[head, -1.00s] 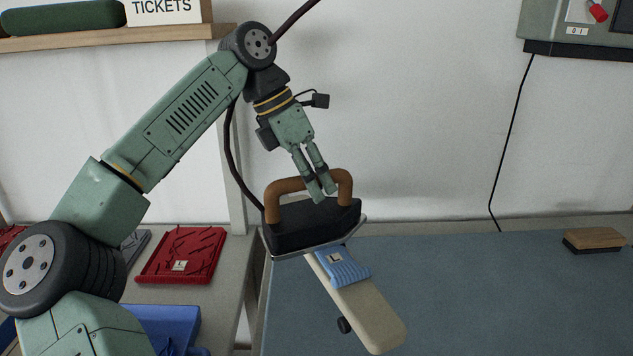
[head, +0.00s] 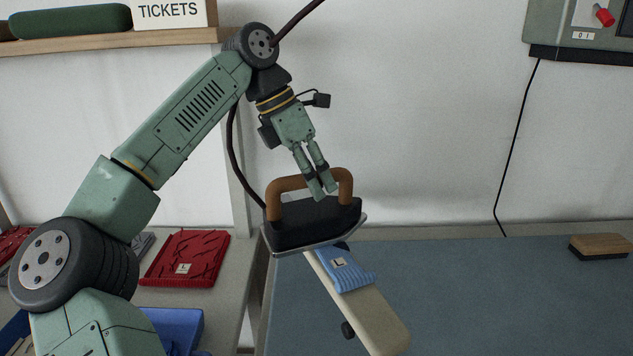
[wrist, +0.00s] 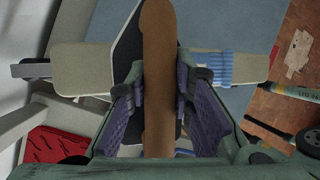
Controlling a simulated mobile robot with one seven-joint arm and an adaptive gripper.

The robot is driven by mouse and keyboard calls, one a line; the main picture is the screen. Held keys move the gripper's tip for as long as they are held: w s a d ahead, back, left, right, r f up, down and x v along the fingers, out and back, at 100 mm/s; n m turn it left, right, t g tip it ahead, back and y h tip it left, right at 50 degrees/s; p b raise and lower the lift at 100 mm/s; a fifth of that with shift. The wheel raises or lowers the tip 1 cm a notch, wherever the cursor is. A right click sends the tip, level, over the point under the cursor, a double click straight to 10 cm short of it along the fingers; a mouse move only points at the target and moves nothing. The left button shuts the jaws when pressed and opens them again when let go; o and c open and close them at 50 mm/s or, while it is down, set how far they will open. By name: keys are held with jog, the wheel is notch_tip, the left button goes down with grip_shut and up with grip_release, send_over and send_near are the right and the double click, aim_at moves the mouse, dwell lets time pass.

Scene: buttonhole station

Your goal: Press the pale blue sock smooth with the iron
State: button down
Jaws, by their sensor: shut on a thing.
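My gripper (head: 321,187) is shut on the brown handle of the iron (head: 300,228), a dark body with a pale metal soleplate. In the wrist view the handle (wrist: 158,60) runs between the two fingers. The pale blue sock (head: 345,268) lies across a narrow cream board (head: 375,318), with an "L" tag on it. The iron is over the far end of the board and hides part of the sock. I cannot tell whether the soleplate touches the sock. The sock's ribbed part shows right of the iron in the wrist view (wrist: 212,68).
The blue-grey table top (head: 470,290) is mostly clear, with a wooden brush (head: 599,246) at the right. A red folded piece (head: 187,257) and a blue piece (head: 175,328) lie on the grey side table at left. A dark cord runs from the iron.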

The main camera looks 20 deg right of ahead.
jog(key=shift+s+r, duration=0.1)
jog(key=shift+r, duration=2.85)
jog(key=shift+s, duration=0.1)
